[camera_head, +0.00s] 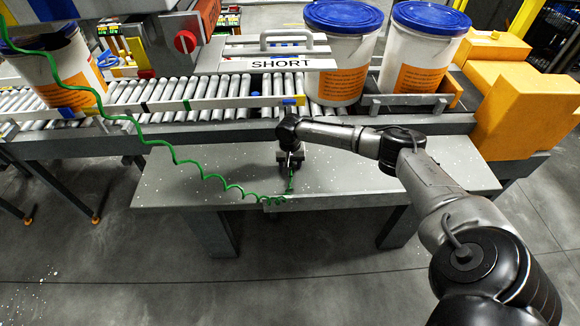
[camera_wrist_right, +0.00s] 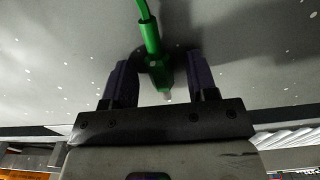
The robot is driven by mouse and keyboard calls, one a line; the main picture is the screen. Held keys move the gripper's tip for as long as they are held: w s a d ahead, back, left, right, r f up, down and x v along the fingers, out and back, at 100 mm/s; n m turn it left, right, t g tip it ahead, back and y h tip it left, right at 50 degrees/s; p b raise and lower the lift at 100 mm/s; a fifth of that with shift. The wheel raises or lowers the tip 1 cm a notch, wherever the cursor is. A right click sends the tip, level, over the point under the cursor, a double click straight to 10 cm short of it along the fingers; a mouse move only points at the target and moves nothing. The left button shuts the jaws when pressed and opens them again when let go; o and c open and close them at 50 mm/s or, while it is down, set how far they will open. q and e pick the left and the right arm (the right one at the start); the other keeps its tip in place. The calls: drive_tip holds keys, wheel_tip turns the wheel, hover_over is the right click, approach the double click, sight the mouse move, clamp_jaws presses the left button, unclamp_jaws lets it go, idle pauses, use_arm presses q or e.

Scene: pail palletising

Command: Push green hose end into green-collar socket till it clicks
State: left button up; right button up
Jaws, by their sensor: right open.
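The green coiled hose (camera_head: 172,152) hangs down from the upper left and runs across the grey bench to my right gripper (camera_head: 290,172). In the right wrist view the green hose end (camera_wrist_right: 153,48), with a pale tip, lies between the two dark fingers of my right gripper (camera_wrist_right: 161,68). The fingers are open, with a gap on each side of the hose end. In the head view the hose end is too small to make out at the gripper. I cannot clearly make out a green-collar socket in either view. My left gripper is not in view.
A grey bench (camera_head: 185,190) lies under the gripper, with bare room on its left. Orange-yellow blocks (camera_head: 525,110) stand at the right.

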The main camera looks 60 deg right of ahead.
sight(293, 165)
drive_tip(key=shift+c, duration=0.2)
clamp_jaws()
drive_tip(key=shift+r, duration=0.15)
drive_tip(key=shift+r+p, duration=0.3)
drive_tip(key=shift+r, duration=0.3)
drive_tip(key=r, duration=0.1)
drive_tip(key=r+p, duration=0.1)
drive_tip(key=r, duration=0.1)
drive_tip(key=shift+s+d+r, duration=0.2)
drive_tip(key=shift+s+r, duration=0.05)
drive_tip(key=shift+s, duration=0.15)
drive_tip(key=s+d+r+p, duration=0.2)
drive_tip(key=s+r, duration=0.4)
drive_tip(key=s, duration=0.4)
drive_tip(key=shift+d+p, duration=0.4)
drive_tip(key=shift+d, duration=0.3)
